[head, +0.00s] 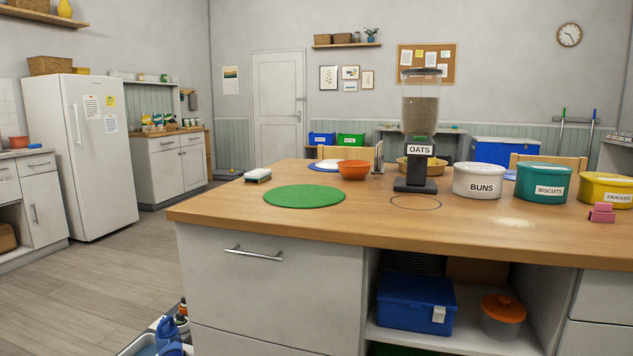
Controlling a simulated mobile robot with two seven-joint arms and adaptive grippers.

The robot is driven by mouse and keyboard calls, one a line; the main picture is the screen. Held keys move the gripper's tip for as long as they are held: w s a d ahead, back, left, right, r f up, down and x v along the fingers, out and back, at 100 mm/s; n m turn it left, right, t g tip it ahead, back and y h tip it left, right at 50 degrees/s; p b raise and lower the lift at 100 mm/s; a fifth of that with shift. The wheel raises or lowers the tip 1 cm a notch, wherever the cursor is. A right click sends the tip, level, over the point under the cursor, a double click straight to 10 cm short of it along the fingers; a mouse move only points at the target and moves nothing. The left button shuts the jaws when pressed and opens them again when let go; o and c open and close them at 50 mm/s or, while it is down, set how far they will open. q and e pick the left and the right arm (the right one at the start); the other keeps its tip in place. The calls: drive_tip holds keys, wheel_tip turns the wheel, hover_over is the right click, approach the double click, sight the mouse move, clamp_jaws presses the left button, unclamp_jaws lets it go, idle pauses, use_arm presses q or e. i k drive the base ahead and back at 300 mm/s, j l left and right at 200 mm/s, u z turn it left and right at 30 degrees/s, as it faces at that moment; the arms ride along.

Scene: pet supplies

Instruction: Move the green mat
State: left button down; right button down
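The green mat (304,196) is a flat round disc lying on the left part of the wooden counter top (240,211). Nothing stands on it. Neither of my grippers shows in the head view.
Tubs labelled buns (478,181) and biscuits (543,182) stand further right.

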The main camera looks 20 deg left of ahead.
sight(297, 196)
drive_tip(key=j, duration=0.55)
drive_tip(key=k+j+z, duration=0.1)
drive_tip(key=j, duration=0.45)
drive_tip(key=k+j+z, duration=0.1)
drive_tip(key=j, duration=0.45)
drive_tip(key=k+j, duration=0.1)
drive_tip(key=j, duration=0.45)
